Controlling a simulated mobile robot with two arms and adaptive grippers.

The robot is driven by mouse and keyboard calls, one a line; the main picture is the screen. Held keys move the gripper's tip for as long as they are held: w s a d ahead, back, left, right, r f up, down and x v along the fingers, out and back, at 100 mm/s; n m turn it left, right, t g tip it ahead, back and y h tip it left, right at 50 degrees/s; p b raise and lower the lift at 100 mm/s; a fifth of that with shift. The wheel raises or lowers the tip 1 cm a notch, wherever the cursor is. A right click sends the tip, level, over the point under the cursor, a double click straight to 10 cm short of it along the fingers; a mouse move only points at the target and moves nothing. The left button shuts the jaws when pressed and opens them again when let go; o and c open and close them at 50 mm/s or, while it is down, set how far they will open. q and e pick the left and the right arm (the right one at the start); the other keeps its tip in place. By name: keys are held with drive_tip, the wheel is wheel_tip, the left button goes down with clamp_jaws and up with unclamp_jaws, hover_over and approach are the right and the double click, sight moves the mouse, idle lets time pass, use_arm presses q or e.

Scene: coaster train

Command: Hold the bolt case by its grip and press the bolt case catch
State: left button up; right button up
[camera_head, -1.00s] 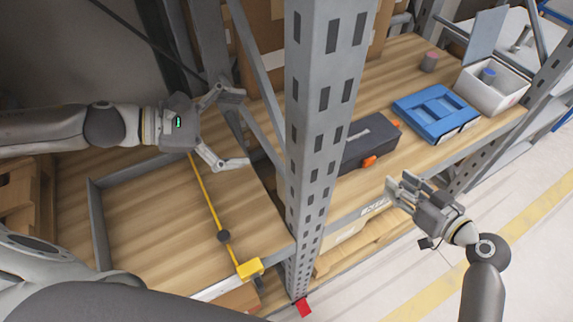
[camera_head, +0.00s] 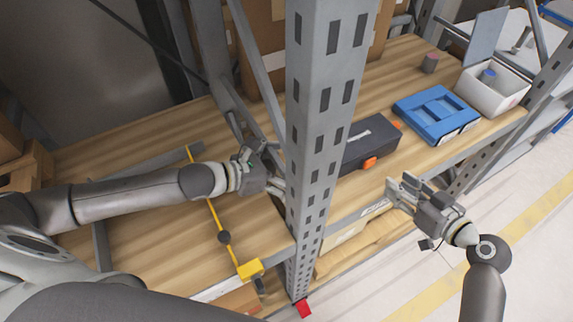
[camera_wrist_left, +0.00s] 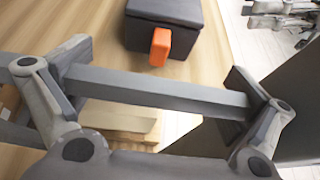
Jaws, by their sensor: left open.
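The bolt case, a dark box (camera_head: 372,137), lies on the wooden shelf behind the upright post. An orange tab (camera_head: 370,162) is on its near side; a second orange piece shows at its right end. In the left wrist view the case (camera_wrist_left: 165,12) and orange tab (camera_wrist_left: 160,47) are ahead, beyond the fingers. Which part is the grip is unclear. My left gripper (camera_head: 280,187) is open and empty, left of the case and apart from it, its tips partly hidden by the post. My right gripper (camera_head: 402,190) hangs before the shelf edge, right of the case; its finger gap is unclear.
The perforated grey post (camera_head: 322,110) stands between my left gripper and the case. A grey bar (camera_wrist_left: 155,88) crosses between the left fingers in the wrist view. A blue tray (camera_head: 436,112) and white bin (camera_head: 490,92) are to the right. A yellow strap (camera_head: 223,222) is at left.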

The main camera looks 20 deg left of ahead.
use_arm(q)
drive_tip(key=x, duration=1)
drive_tip(key=shift+w+d, duration=0.15)
drive_tip(key=shift+w, duration=0.1)
drive_tip(key=c, duration=1.1)
use_arm(e)
drive_tip(key=shift+c, duration=0.4)
drive_tip(key=shift+d+m, duration=0.1)
drive_tip(key=shift+m, duration=0.2)
drive_tip(key=c, duration=0.5)
drive_tip(key=shift+s+d+m, duration=0.1)
drive_tip(key=shift+d+m, duration=0.05)
drive_tip(key=shift+m, duration=0.25)
clamp_jaws()
drive_tip(key=d+m, duration=0.1)
drive_tip(key=m, duration=0.4)
drive_tip(key=s+d+m, duration=0.1)
drive_tip(key=d+m, duration=0.1)
drive_tip(key=m, duration=0.3)
drive_tip(key=s+d+m, duration=0.1)
drive_tip(key=m, duration=0.3)
drive_tip(key=shift+d+m+y, duration=0.4)
